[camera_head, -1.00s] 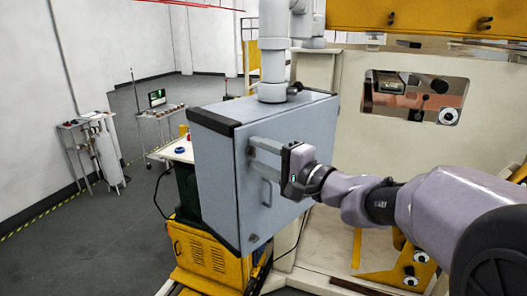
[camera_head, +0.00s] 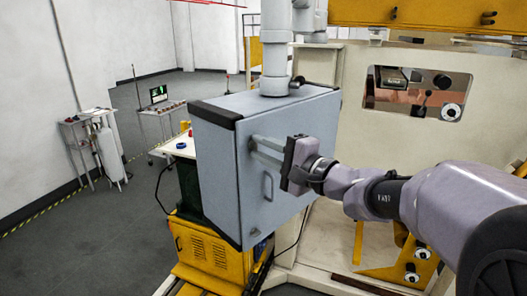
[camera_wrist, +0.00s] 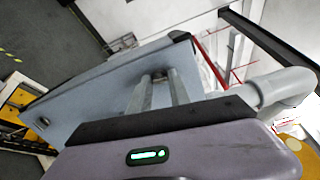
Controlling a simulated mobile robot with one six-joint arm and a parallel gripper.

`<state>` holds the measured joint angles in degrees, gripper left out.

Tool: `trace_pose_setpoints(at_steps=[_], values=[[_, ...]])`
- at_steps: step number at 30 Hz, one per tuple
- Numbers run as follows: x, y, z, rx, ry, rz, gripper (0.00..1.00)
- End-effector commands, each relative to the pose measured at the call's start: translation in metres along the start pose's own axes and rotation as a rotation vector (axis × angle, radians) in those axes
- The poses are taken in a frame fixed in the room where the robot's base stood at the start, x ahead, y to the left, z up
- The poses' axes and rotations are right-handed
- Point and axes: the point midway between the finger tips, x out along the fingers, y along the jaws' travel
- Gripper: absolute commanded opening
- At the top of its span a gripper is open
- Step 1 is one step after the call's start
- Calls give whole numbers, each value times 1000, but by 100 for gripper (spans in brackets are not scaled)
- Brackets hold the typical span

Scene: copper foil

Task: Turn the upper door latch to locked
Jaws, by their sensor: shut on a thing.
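The blue-grey cabinet (camera_head: 222,170) stands with its door facing my arm; it also shows in the wrist view (camera_wrist: 90,95). My gripper (camera_head: 252,145) is at the upper part of the door, its two fingers reaching to the door face. In the wrist view the fingertips (camera_wrist: 159,76) are close together against the door. They are shut on the upper latch, which they hide, so its angle cannot be read. A bar handle (camera_head: 267,187) is on the door below my gripper.
Thick grey pipe (camera_head: 275,50) rises from the cabinet top. A yellow unit (camera_head: 208,248) stands below the cabinet. A cream machine panel (camera_head: 400,150) with a window is behind my arm. Open floor (camera_head: 110,235) lies to the left.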

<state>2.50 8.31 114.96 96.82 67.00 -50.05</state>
Motion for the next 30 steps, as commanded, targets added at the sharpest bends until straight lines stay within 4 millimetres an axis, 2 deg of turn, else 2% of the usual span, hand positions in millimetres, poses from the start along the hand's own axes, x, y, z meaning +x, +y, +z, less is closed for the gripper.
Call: trace_pose_setpoints(at_steps=[30], values=[[0, -1, 0, 955, 0, 1, 0]])
